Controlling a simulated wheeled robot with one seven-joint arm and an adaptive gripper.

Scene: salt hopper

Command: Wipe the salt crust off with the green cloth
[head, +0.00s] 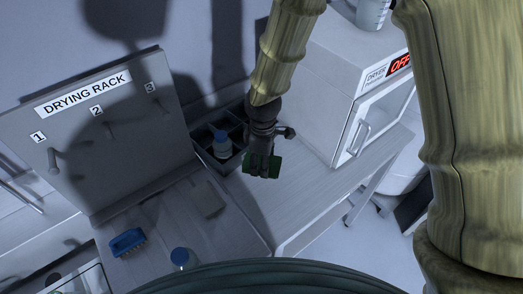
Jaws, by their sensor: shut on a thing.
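My gripper (262,165) is shut on the green cloth (274,165), a small dark green bundle. It is held over the bench, just right of a dark divided tray, and I cannot tell how far above the bench it is. I cannot make out a salt crust in this view. My arm comes down from the top of the picture to the gripper and hides part of what lies behind it.
A drying rack (120,130) with numbered pegs stands left. The dark tray (236,172) holds a blue-capped bottle (221,146). A blue brush (127,241), a flat grey-brown block (208,199) and another blue-capped bottle (183,258) are nearer. A dryer (345,85) reading OFF stands right.

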